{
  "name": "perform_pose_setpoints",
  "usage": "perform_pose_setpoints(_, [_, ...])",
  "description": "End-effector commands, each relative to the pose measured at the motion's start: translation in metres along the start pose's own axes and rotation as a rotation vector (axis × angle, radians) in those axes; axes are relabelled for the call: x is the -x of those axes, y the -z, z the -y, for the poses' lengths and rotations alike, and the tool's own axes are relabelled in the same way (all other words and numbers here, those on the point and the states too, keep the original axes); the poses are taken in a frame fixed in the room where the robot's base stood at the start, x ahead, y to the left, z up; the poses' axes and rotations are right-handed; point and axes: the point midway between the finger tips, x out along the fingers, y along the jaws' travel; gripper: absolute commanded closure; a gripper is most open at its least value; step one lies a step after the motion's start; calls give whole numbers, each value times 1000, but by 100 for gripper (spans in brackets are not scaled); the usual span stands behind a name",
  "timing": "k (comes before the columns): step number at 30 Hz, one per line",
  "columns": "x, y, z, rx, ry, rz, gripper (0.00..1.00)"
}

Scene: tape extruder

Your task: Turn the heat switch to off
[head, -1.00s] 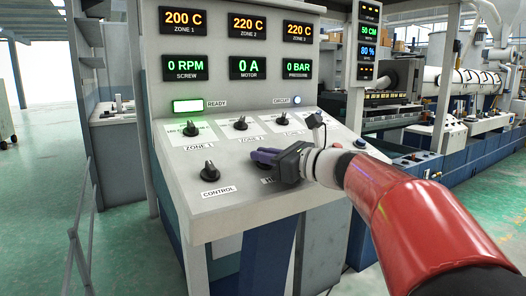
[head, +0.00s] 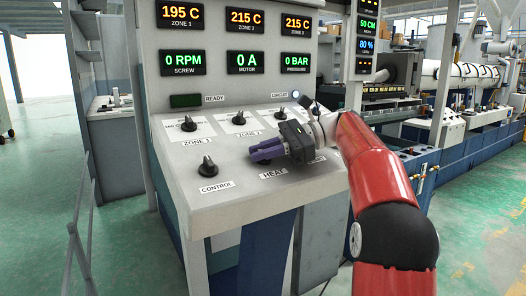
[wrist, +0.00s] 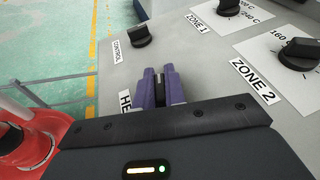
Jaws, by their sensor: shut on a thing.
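My gripper (head: 258,154), with purple fingers, is at the sloped panel just above the HEAT label (head: 273,174). In the wrist view the two fingers (wrist: 160,76) are close together, with the dark heat switch (wrist: 159,92) between them. The gripper is shut on this switch. Most of the switch is hidden by the fingers, and its pointer direction cannot be read. The HEAT label is partly covered in the wrist view (wrist: 125,101).
The CONTROL knob (head: 207,166) is left of my gripper. The ZONE 1 knob (head: 189,124) and ZONE 2 knob (head: 239,118) are behind it. The READY lamp (head: 186,100) is dark. The zone displays (head: 240,19) read 195, 215 and 215 C.

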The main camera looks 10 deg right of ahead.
Motion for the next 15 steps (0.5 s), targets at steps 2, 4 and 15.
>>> perform_pose_setpoints(2, [1, 1, 0, 19, -46, 2, 100])
perform_pose_setpoints(4, [1, 1, 0, 31, -82, 3, 100])
perform_pose_setpoints(15, [0, 0, -1, 76, -204, 2, 100])
